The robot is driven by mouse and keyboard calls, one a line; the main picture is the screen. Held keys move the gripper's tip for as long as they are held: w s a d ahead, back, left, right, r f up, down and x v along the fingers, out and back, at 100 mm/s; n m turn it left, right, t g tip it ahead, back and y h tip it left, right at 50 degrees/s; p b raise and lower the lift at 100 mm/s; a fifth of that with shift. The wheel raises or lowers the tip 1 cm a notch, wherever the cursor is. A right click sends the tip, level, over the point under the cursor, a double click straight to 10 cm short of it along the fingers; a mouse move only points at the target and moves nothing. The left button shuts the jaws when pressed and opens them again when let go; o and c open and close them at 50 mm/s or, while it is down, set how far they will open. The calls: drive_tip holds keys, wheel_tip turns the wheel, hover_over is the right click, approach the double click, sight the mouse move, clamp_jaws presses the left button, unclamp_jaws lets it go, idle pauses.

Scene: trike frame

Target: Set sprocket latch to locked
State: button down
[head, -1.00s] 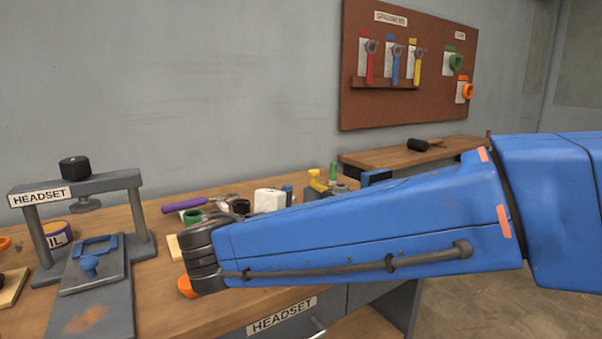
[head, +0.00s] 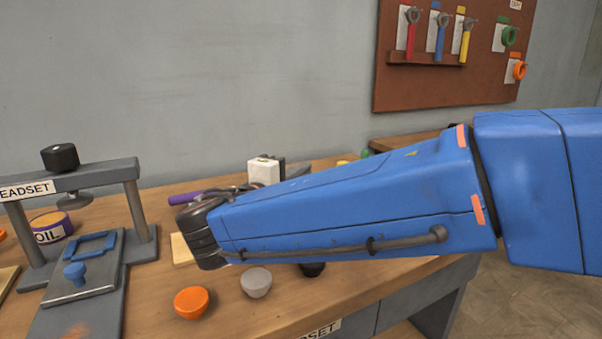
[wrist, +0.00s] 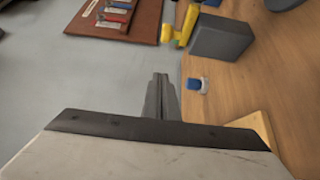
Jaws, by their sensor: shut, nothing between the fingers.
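I cannot pick out a part that is surely the sprocket latch. In the wrist view a yellow piece (wrist: 180,27) stands beside a dark grey block (wrist: 222,38), beyond my fingertips; I cannot tell whether it is the latch. In the head view my arm hides most of that part of the bench. My gripper (wrist: 160,82) is shut and empty, its fingers together, apart from the yellow piece and the block. In the head view the fingers are mostly hidden behind my wrist.
The headset press (head: 75,177) stands at the left, with an oil tub (head: 50,227) beside it. An orange cup (head: 191,302) and a grey cup (head: 256,282) sit near the front edge. A white box (head: 263,170) and purple handle (head: 184,198) lie behind my wrist.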

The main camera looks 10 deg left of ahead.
drive_tip(key=w+d, duration=0.3)
drive_tip(key=d, duration=0.2)
drive_tip(key=shift+w+d, duration=0.3)
drive_tip(key=shift+w, duration=0.1)
idle(0.3)
drive_tip(key=shift+s+d, duration=0.55)
drive_tip(key=shift+s, duration=0.35)
